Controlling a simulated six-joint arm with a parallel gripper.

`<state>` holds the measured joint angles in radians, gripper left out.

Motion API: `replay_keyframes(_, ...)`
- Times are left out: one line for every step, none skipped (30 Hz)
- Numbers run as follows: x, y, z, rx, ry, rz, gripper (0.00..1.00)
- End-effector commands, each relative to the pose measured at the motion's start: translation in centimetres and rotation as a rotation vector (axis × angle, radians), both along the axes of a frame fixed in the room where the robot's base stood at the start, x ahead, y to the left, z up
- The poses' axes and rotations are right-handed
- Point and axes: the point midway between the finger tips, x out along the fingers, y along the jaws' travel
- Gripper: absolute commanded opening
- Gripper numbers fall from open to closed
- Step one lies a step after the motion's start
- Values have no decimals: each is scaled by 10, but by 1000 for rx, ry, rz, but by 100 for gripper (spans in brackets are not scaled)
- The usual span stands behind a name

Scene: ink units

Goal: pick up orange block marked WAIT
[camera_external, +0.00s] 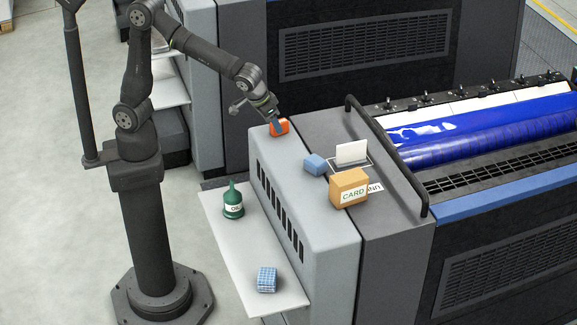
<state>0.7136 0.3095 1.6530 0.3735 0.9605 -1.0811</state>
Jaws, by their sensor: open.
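The orange block (284,127) sits on the light grey top of the machine, near its far left corner. Any lettering on it is too small to read. My gripper (275,122) reaches down to the block from the upper left, with its dark fingers at the block. The fingers overlap the block's left and upper part in the picture. The jaws are open. Whether they touch the block or straddle it cannot be told from this view.
On the machine top stand a blue block (315,164), an upright white card (352,153) and a cardboard box marked CARD (350,184). A dark rail (388,155) runs behind them. The lower shelf (245,240) holds a green oil can (233,199) and a blue checked cloth (267,279).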

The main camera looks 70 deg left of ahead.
Motion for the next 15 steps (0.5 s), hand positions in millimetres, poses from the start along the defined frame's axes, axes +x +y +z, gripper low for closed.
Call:
replay_keyframes(3, 1, -9, 3, 4, 2, 53)
replay_keyframes(4, 1, -12, 1, 2, 1, 53)
replay_keyframes(6, 2, -15, 2, 1, 1, 53)
replay_keyframes(7, 2, -18, 2, 1, 0, 53)
replay_keyframes(8, 2, -20, 2, 1, 0, 53)
replay_keyframes(8, 2, -21, 1, 1, -1, 53)
replay_keyframes(9, 2, -22, 0, 0, -1, 53)
replay_keyframes(9, 2, -22, 0, 0, -1, 53)
replay_keyframes(9, 2, -22, 0, 0, -1, 53)
replay_keyframes(9, 2, -22, -1, 0, -1, 53)
replay_keyframes(9, 2, -21, 0, 0, -1, 53)
replay_keyframes(9, 1, -21, 0, 0, -1, 53)
replay_keyframes(9, 2, -21, 0, 0, -1, 51)
replay_keyframes(9, 2, -21, 0, 0, -1, 45)
replay_keyframes(9, 2, -21, 0, 0, -1, 37)
